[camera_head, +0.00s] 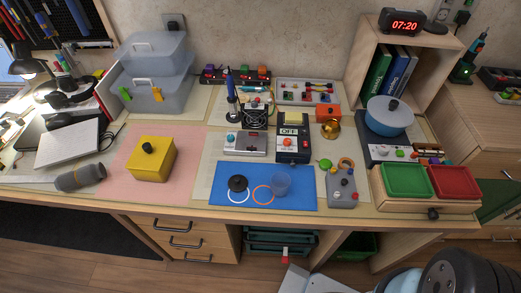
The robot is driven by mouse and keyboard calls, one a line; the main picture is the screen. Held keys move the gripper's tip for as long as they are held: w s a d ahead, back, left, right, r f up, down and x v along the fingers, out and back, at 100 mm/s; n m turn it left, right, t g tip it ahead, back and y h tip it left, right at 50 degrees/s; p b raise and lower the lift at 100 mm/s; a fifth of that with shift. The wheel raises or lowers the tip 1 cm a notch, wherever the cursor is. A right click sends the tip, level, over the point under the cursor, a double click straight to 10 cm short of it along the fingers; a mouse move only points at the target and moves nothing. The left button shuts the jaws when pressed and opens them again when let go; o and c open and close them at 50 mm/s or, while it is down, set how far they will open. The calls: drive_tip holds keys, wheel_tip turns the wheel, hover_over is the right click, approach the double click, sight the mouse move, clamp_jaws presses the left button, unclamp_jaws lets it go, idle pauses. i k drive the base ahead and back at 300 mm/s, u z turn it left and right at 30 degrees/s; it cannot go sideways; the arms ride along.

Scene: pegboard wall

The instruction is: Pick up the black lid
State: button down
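A small black lid (238,184) with a raised knob lies on the blue mat (302,201) near the front of the bench. It rests just above a white ring (238,196), close to or touching it. A translucent blue cup (281,186) stands to its right, with an orange ring (263,195) between them. Pale and black parts of my arm show at the bottom right edge, below the bench front and well away from the lid. My gripper's fingers cannot be made out clearly there, so its opening is unclear.
A yellow box (151,160) with a black knob stands left of the mat. Behind the mat are a grey device (245,143) and a black OFF box (293,140). A grey control box (341,187) is right. Green (405,181) and red (453,183) trays stand farther right.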

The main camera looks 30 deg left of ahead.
sight(238, 183)
drive_tip(key=u, duration=1.5)
drive_tip(key=k, duration=1.2)
drive_tip(key=u, duration=0.35)
drive_tip(key=i, duration=1.05)
drive_tip(key=z, duration=0.4)
